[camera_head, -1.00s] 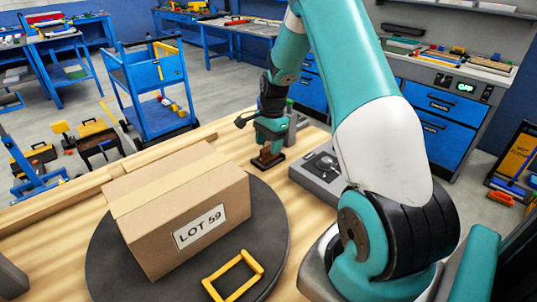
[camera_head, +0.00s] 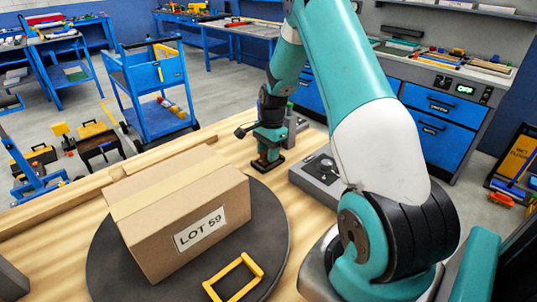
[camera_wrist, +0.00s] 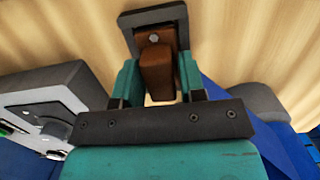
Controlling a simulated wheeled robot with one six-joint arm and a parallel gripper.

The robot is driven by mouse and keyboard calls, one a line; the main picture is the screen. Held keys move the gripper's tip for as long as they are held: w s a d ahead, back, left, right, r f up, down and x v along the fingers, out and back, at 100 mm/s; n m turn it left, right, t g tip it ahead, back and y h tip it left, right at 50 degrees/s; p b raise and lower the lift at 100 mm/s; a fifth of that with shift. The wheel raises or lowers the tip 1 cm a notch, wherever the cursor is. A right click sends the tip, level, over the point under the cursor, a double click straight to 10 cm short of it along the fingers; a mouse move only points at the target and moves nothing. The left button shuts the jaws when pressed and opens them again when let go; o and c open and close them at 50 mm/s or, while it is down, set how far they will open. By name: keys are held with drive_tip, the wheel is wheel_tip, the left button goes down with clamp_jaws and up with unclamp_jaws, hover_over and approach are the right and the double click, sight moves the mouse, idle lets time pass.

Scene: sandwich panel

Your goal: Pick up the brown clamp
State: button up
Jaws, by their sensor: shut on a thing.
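The brown clamp (camera_head: 268,166) stands on the wooden table near its far edge, to the right of the cardboard box. In the wrist view the brown clamp (camera_wrist: 156,70) has a brown block with a bolt head and a dark square base at its far end. My gripper (camera_head: 268,153) is low over it, pointing down. In the wrist view the teal fingers of my gripper (camera_wrist: 157,78) lie on either side of the brown block, shut on it. The base appears to rest on the table. The fingers hide part of the clamp in the head view.
A cardboard box (camera_head: 165,215) marked LOT 59 sits on a dark round turntable (camera_head: 110,262), with a yellow frame (camera_head: 233,277) in front. A grey device (camera_head: 320,178) stands close to the right of the clamp. A blue cart (camera_head: 150,85) is beyond the table.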

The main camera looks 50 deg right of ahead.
wheel_tip(320, 180, up, 25)
drive_tip(key=p, duration=0.5)
drive_tip(key=shift+f, duration=0.15)
idle(0.3)
